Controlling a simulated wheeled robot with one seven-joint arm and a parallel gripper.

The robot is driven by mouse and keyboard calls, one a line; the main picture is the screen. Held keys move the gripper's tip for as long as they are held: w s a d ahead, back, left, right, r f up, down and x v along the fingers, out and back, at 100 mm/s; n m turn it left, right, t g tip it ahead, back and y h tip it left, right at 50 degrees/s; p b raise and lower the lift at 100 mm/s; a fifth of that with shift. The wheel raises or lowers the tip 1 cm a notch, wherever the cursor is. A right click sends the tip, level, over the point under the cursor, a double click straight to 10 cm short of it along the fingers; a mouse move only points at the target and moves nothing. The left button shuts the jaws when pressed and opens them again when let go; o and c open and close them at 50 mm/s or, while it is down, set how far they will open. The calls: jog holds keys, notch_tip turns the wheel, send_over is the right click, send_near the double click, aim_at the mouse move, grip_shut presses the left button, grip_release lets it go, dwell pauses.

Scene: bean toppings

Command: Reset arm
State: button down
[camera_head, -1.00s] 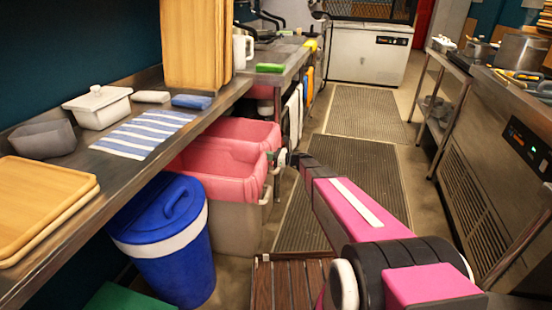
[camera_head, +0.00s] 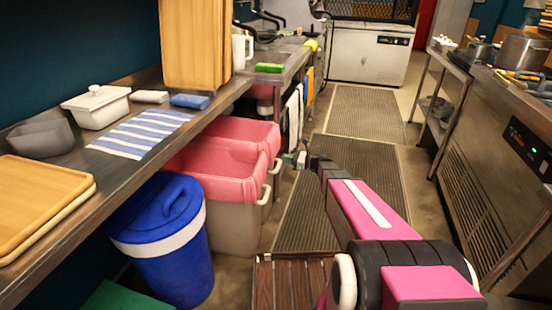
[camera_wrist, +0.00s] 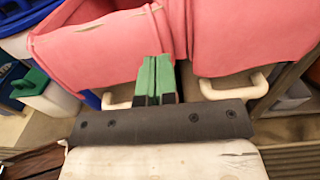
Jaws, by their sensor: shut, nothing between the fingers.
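My gripper shows in the wrist view (camera_wrist: 157,80) as two green-tipped fingers pressed together, with nothing between them. In the head view my gripper (camera_head: 295,158) is small and sits at the far end of my pink arm, just right of the pink-lined bins and above the floor. In the wrist view the fingers are in front of the pink bin liner (camera_wrist: 105,45) and between two pale bin handles (camera_wrist: 235,88). I cannot tell whether they touch the bin.
A blue lidded bin (camera_head: 165,245) stands under the left counter (camera_head: 115,190). The counter holds a striped towel (camera_head: 143,134), a white lidded dish (camera_head: 97,106) and wooden boards. A steel unit (camera_head: 490,190) stands at right. Floor mats (camera_head: 365,112) lie clear in the aisle.

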jog(key=s+d+f+n+g+h, duration=0.25)
jog(key=s+n+g+h, duration=0.35)
jog(key=s+n, duration=0.65)
jog(key=s+d+r+n+h, duration=0.1)
jog(key=s+d+n+h, duration=0.3)
jog(key=s, duration=0.3)
jog(key=s+d+n+h, duration=0.4)
jog(key=s+n+h, duration=0.1)
jog(key=s+h, duration=0.2)
jog(key=shift+s+d+r+t, duration=0.15)
jog(key=shift+s+r+t, duration=0.25)
jog(key=shift+s, duration=0.1)
